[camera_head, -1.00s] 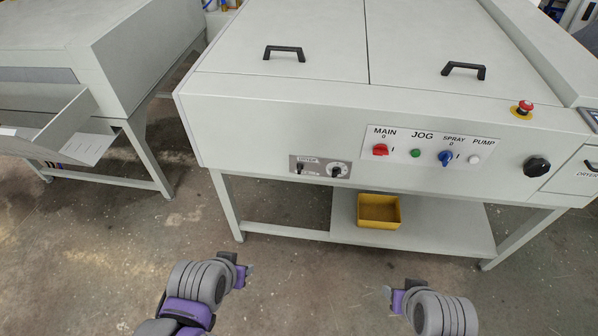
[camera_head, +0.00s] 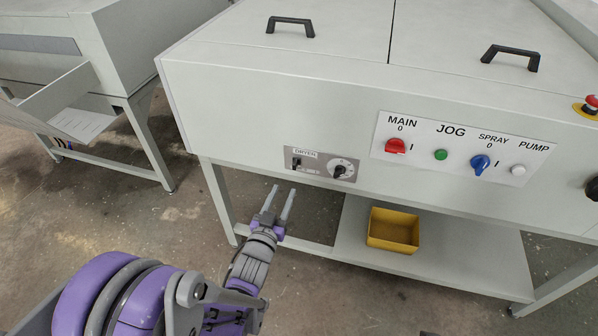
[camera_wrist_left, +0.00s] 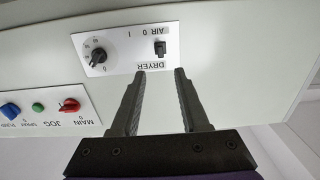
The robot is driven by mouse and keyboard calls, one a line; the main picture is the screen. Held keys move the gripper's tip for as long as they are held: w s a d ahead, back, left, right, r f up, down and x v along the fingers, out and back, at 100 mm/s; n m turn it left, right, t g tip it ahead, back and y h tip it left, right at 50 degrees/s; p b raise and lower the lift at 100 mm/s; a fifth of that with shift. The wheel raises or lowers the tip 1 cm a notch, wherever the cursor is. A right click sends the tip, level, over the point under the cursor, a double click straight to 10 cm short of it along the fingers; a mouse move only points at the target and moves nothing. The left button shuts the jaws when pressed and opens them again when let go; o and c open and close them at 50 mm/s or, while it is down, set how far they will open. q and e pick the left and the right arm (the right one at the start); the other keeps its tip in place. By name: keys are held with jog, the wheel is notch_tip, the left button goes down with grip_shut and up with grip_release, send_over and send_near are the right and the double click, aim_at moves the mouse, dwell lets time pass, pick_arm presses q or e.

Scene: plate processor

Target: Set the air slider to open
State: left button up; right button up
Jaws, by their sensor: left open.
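The air slider (camera_head: 297,164) is a small black switch at the left of the grey dryer panel (camera_head: 322,174). In the left wrist view the air slider (camera_wrist_left: 160,48) shows upside down, beside the print "AIR 0 I". My left gripper (camera_head: 284,190) is open and empty, its two fingers pointing up toward the panel from just below it. In the left wrist view the fingertips (camera_wrist_left: 160,72) stand apart, with the slider lying just beyond the gap. No contact with the slider shows. My right gripper is out of view.
A black dryer knob (camera_head: 339,171) sits right of the slider. Further right is the white panel with a red main switch (camera_head: 396,146), green jog button (camera_head: 441,154) and blue spray switch (camera_head: 481,162). A yellow bin (camera_head: 393,231) stands on the lower shelf.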

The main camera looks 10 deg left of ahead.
aim_at(294, 167)
pick_arm(q)
jog(key=w, duration=1)
jog(key=shift+w+d+r, duration=0.1)
jog(key=shift+w, duration=0.15)
grip_shut()
dwell(1.0)
